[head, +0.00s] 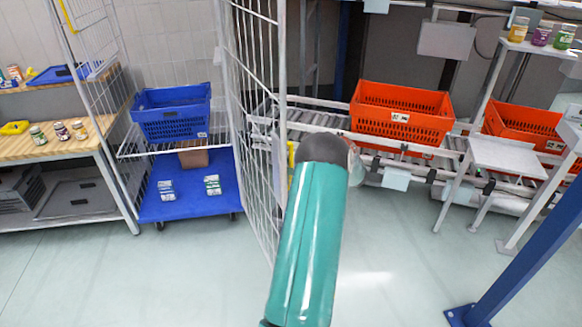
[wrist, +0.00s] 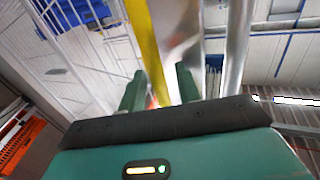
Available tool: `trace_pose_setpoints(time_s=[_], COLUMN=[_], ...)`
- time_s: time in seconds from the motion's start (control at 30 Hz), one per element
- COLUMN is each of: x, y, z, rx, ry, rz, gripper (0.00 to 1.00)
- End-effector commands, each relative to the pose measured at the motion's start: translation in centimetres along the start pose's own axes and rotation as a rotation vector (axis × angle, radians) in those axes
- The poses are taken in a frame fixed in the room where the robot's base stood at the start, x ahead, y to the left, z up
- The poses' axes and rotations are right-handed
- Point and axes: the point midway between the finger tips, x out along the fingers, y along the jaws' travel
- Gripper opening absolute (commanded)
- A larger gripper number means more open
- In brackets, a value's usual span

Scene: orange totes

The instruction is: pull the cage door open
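The cage door (head: 255,90) is a tall white wire-mesh panel at the right side of the roll cage, standing at an angle towards me. The cage's front is uncovered in the head view. My teal arm covers part of the door's outer edge, and my gripper is hidden behind it there. In the wrist view my gripper (wrist: 158,88) has its two teal fingers apart. A yellow strip (wrist: 145,45) and a shiny metal face show between and beyond them. I cannot tell whether the fingers touch either.
The cage holds a blue crate (head: 172,112) on a shelf and a blue base (head: 188,205) with small boxes and a brown carton. A wooden shelf unit (head: 60,140) stands left. A conveyor with orange totes (head: 400,112) runs behind on the right. The floor in front is clear.

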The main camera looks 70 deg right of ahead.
Motion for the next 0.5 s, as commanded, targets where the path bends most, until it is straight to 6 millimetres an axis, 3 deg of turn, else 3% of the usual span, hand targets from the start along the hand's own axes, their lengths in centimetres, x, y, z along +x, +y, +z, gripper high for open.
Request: trace_pose_setpoints(time_s=[0.27, 0.5], x=[-1.2, -5.7], y=[0.1, 0.1], z=[0.0, 0.1], rx=[0.0, 0.0], ry=[0.0, -0.001], rz=[0.002, 0.003], gripper=[0.33, 0.33])
